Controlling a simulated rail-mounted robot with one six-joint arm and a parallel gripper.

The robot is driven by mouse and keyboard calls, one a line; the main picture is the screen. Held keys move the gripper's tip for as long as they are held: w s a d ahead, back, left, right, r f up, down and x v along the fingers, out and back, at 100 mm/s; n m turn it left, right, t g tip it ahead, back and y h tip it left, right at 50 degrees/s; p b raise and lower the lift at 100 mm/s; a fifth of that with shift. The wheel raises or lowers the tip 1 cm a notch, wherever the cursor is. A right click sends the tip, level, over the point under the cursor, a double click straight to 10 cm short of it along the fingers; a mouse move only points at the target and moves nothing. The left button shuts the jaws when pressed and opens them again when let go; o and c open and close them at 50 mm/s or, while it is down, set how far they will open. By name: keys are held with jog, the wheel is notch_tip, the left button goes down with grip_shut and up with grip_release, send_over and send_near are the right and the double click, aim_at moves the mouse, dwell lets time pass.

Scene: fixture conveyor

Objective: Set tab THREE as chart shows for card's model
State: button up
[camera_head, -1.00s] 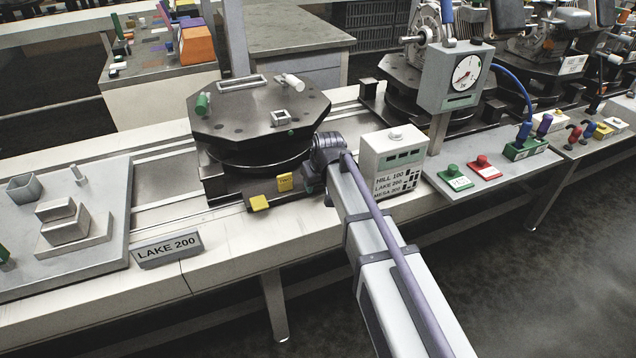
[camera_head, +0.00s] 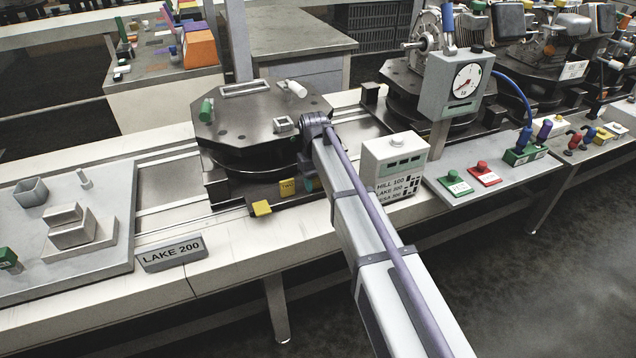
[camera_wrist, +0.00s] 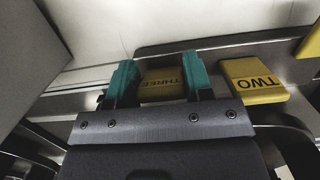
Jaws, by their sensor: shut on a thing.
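My gripper (camera_wrist: 160,82) has teal fingertips on either side of the yellow tab marked THREE (camera_wrist: 161,84) in the wrist view and is shut on it. In the head view my arm hides that tab and most of the gripper. The yellow tab TWO (camera_wrist: 254,82) is just to the right, apart from the fingers; it also shows upright in the head view (camera_head: 287,187). Another yellow tab (camera_head: 261,208) lies flat to its left. The card (camera_head: 171,252) reads LAKE 200. The chart (camera_head: 398,187) lists HILL, LAKE and MESA beside dark squares too small to read.
The dark octagonal fixture table (camera_head: 245,135) stands above the tabs. The white chart box (camera_head: 394,154) is close right of my arm. A gauge (camera_head: 465,80) and green and red buttons (camera_head: 483,172) stand farther right. The grey plate (camera_head: 105,280) is at left.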

aim_at(317, 177)
dwell(0.3)
jog(key=o, duration=0.9)
notch_tip(317, 177, up, 10)
jog(key=p, duration=1)
jog(key=shift+r, duration=0.2)
jog(key=shift+f, duration=0.1)
jog(key=shift+f, duration=0.1)
